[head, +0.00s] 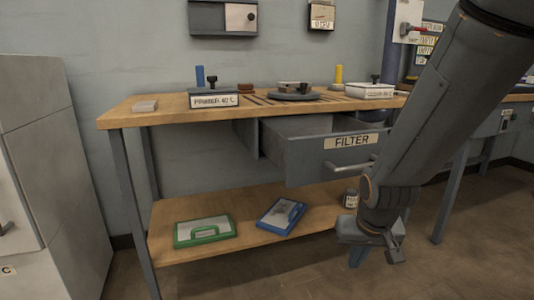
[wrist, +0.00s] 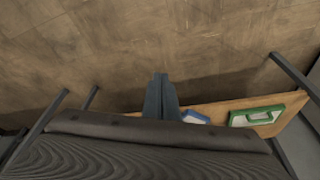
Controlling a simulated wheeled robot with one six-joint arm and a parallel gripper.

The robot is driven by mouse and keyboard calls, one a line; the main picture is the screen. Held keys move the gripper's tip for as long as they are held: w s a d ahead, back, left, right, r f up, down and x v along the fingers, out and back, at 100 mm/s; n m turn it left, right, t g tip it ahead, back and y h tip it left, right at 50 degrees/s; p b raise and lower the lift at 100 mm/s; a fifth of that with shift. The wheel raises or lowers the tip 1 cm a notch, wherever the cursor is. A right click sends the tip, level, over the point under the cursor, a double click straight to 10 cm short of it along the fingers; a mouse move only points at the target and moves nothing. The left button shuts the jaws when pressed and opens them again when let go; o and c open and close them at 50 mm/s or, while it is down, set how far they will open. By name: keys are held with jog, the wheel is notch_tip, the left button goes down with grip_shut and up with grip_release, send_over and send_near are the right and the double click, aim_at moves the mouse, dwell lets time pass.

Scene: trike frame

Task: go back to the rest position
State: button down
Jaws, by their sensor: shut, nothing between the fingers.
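My gripper (head: 358,258) points down in front of the workbench, low beside the open drawer and near the front edge of the lower shelf. It is shut and empty. In the wrist view its closed fingers (wrist: 160,80) show against the brown floor. My arm comes down from the upper right of the head view and hides part of the bench's right side. The grey drawer marked FILTER (head: 352,141) is pulled out under the worktop, with its bar handle (head: 345,165) close to my arm.
The wooden worktop (head: 150,118) carries a PRIMER tray (head: 213,101), a white tray (head: 370,91) and small items. On the lower shelf (head: 180,254) lie a green case (head: 205,230), a blue case (head: 281,216) and a small jar (head: 350,198). The floor in front is clear.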

jog(key=s+a+r+n+g+y, duration=0.15)
jog(key=s+a+r+n, duration=0.3)
jog(key=s+a, duration=0.65)
jog(key=s+a+r+n+g+y, duration=0.1)
jog(key=s+a+r+n+g, duration=0.3)
jog(key=s+a, duration=0.65)
jog(key=d+r+m+p, duration=0.2)
jog(key=d+r+p, duration=0.4)
jog(key=r+p, duration=0.4)
jog(key=d+r+m+t+h+p, duration=0.1)
jog(key=d+r+m+p, duration=0.2)
jog(key=d+r+p, duration=0.4)
jog(key=d+r+m+h+p, duration=0.1)
jog(key=d+r+m+p, duration=0.1)
jog(key=d+r+p, duration=0.5)
notch_tip(320, 180, up, 6)
jog(key=p, duration=1.4)
jog(key=shift+s+t+p, duration=0.2)
jog(key=shift+t+p, duration=0.15)
